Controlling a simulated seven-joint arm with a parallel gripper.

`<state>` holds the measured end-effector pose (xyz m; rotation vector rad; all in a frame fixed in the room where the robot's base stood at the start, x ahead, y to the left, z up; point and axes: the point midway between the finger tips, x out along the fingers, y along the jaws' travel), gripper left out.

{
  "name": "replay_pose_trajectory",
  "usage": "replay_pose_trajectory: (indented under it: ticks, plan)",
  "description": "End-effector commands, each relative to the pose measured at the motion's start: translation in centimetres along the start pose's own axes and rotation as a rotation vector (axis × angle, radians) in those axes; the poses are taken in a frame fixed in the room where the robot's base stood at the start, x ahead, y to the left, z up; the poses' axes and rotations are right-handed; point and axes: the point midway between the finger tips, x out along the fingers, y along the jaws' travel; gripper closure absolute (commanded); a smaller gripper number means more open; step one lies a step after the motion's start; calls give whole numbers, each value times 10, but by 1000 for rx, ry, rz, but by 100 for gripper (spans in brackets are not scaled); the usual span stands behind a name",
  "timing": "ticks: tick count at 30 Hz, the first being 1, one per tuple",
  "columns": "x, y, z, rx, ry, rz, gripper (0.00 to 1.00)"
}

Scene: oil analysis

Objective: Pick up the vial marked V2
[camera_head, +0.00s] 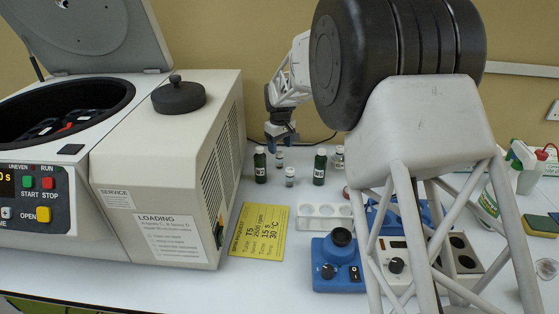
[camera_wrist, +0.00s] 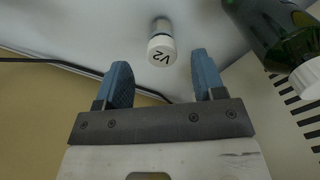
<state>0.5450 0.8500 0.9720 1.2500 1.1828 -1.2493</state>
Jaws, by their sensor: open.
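The vial marked V2 (camera_wrist: 162,50) is small, with a white cap that bears black "V2" lettering. In the wrist view it stands on the white bench, centred across the gap between my fingers and near fingertip level in the picture. My gripper (camera_wrist: 160,66) is open, with one blue finger to each side and nothing held. In the head view my gripper (camera_head: 280,132) hangs just above a small white-capped vial (camera_head: 280,160), which appears to be V2; its label is unreadable there. Any height gap between fingers and vial is hard to judge.
A dark green bottle (camera_head: 260,166) stands close left of the vial, also in the wrist view (camera_wrist: 268,30). Another vial (camera_head: 290,176), green bottle (camera_head: 320,168) and a further vial (camera_head: 339,158) stand nearby. The centrifuge (camera_head: 165,130) is left; a white rack (camera_head: 325,217) is in front.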

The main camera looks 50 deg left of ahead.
Motion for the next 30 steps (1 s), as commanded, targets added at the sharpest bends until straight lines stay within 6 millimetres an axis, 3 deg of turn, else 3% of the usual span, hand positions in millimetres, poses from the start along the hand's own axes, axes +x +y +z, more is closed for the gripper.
replay_pose_trajectory:
  ticks: [8,19,30]
  plan:
    - [10,-1,0,0,-2,-1,37]
    - [48,-2,1,0,0,0,37]
    - [52,-2,0,0,0,1,37]
